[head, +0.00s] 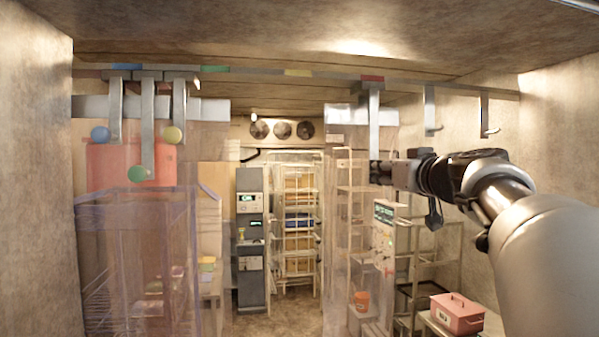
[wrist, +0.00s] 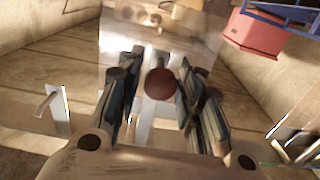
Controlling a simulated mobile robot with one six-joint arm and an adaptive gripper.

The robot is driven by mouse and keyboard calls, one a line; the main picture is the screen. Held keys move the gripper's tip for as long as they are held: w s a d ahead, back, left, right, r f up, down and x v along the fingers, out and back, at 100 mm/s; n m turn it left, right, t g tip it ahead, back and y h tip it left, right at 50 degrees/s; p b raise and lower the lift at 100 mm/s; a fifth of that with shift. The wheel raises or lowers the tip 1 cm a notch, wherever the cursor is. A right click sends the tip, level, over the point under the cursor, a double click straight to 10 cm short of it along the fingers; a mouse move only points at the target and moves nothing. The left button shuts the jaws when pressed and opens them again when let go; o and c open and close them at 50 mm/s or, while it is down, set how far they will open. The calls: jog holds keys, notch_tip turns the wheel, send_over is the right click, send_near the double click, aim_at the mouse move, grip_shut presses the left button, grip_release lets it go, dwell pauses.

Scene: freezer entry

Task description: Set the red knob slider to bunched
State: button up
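The red slider (head: 374,115) is a grey hanger under the red mark at the right part of the overhead rail (head: 335,76). A clear curtain strip hangs beside it. Its dark red knob (wrist: 160,83) sits between my fingers in the wrist view; in the head view my gripper (head: 383,172) hides it. The fingers (wrist: 158,98) stand either side of the knob, with a narrow gap at the left, so the gripper looks open around it.
Bare hooks (head: 433,112) hang right of the red slider. Clear curtain (head: 345,240) hangs below it, near a panel (head: 384,235). A red box (head: 457,312) stands low at right. The rail between the yellow and red sliders is clear.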

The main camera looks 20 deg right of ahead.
grip_shut()
dwell(0.3)
jog(key=shift+a, duration=0.15)
